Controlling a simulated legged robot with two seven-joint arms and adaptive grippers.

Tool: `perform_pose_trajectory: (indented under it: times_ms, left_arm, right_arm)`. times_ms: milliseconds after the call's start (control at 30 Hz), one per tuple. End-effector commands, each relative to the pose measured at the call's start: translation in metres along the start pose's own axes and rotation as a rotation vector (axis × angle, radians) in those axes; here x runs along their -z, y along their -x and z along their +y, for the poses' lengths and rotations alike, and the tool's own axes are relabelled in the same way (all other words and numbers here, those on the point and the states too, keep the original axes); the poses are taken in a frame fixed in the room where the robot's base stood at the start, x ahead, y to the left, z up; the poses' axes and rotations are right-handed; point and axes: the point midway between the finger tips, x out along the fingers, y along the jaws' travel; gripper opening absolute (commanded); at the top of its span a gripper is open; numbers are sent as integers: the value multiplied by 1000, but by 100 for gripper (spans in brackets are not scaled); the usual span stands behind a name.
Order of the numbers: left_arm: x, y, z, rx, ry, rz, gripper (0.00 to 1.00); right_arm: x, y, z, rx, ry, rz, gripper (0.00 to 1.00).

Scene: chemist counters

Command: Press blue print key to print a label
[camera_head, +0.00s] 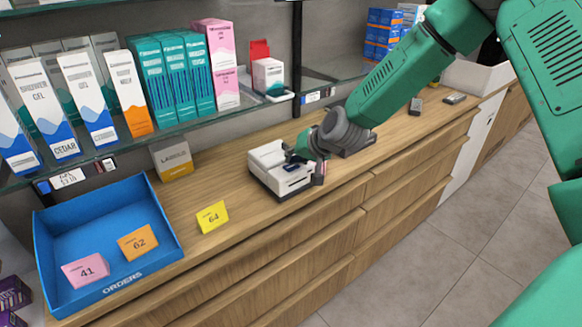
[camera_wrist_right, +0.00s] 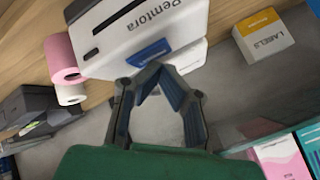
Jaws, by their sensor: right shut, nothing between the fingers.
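The white label printer (camera_head: 268,180), marked Pemtora, stands on the wooden counter near the middle of the head view. It also fills the top of the right wrist view (camera_wrist_right: 125,25), with a dark slot and the blue print key (camera_wrist_right: 150,52) on its face. My right gripper (camera_wrist_right: 153,72) is shut and empty, its fingertips right at the lower edge of the blue key. Whether they touch it I cannot tell. In the head view the right gripper (camera_head: 292,157) is over the printer and hides part of its top. My left gripper is out of view.
A blue orders tray (camera_head: 105,222) holds a pink card (camera_head: 85,270) and an orange card (camera_head: 138,242). A yellow card (camera_head: 212,216) lies on the counter. A labels box (camera_head: 172,160) stands behind. A glass shelf with boxes overhangs the back. Pink roll (camera_wrist_right: 62,58) beside printer.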

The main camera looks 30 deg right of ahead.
Motion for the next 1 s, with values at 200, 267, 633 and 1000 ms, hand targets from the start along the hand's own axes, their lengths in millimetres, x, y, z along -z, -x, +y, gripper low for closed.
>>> perform_pose_trajectory:
  times_ms: [200,267,633,1000]
  left_arm:
    - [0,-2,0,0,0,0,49]
    - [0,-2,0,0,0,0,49]
    - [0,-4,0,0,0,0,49]
    - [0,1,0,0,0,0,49]
  right_arm:
    - [-1,-2,2,0,0,0,0]
    - [-1,-2,2,0,0,0,0]
    - [-3,-5,4,0,-1,0,0]
    - [0,-1,1,0,0,-1,0]
